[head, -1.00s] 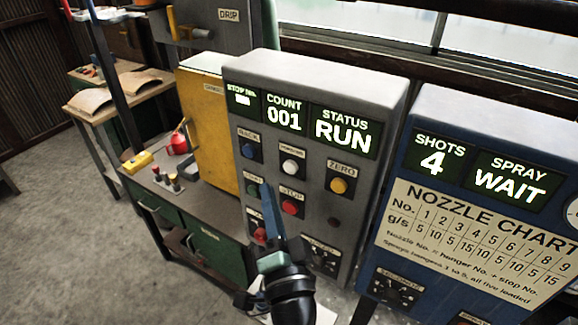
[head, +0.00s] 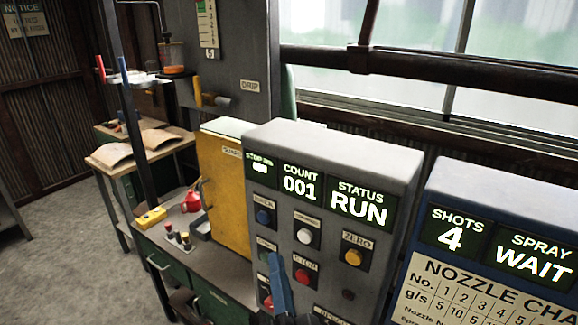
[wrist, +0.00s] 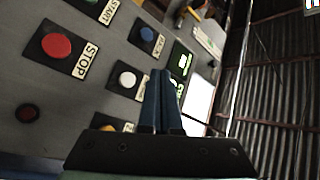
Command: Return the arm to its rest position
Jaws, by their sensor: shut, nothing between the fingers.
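My gripper (head: 279,285) shows at the bottom of the head view, in front of the lower part of the grey control panel (head: 392,172). Its blue fingers are together with nothing between them. In the wrist view the closed fingers (wrist: 161,95) point across the panel face, with the white button (wrist: 127,79) just left of them and the red STOP button (wrist: 57,46) further left. I cannot tell the gap to the panel. The panel's displays read COUNT 001 and STATUS RUN (head: 360,203). Most of my arm is out of the head view.
A blue cabinet (head: 455,187) reading SHOTS 4 and SPRAY WAIT stands close on the right. A yellow cabinet (head: 222,190) and a green-drawered bench (head: 158,250) with a red can (head: 192,202) stand left. A dark post (head: 135,130) rises beside the bench. Open floor (head: 60,250) lies far left.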

